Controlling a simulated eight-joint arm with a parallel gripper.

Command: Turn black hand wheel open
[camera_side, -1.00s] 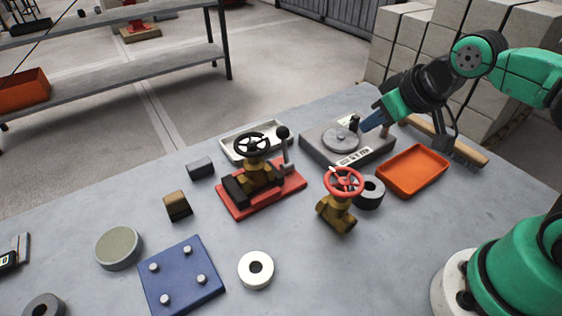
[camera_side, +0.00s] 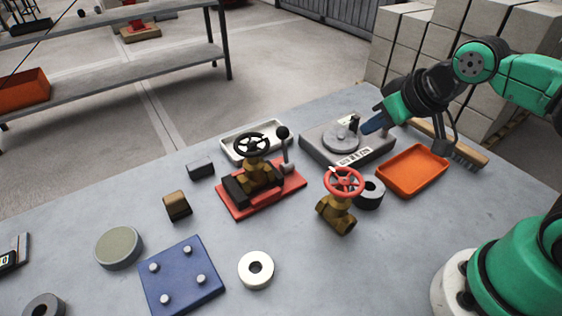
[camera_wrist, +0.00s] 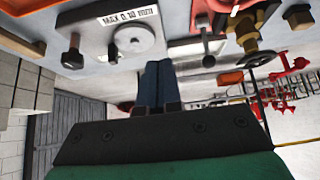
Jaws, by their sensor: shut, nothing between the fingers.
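The black hand wheel (camera_side: 252,145) sits on top of a brass valve (camera_side: 259,176) clamped in a red base (camera_side: 235,209), near the table's middle in the side view. A lever with a black ball knob (camera_side: 283,133) stands at its right. The wheel also shows in the wrist view (camera_wrist: 259,59). My gripper (camera_side: 366,127) is shut and empty, well to the right of the wheel, over the right part of a grey plate device. In the wrist view its blue fingers (camera_wrist: 158,72) are together, touching nothing that I can make out.
The grey device (camera_side: 318,151) carries a round disc and a small black knob. A brass valve with a red wheel (camera_side: 343,182), an orange tray (camera_side: 413,171) and a brush (camera_side: 467,153) are nearby. A white tray (camera_side: 228,146) lies behind the red base.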

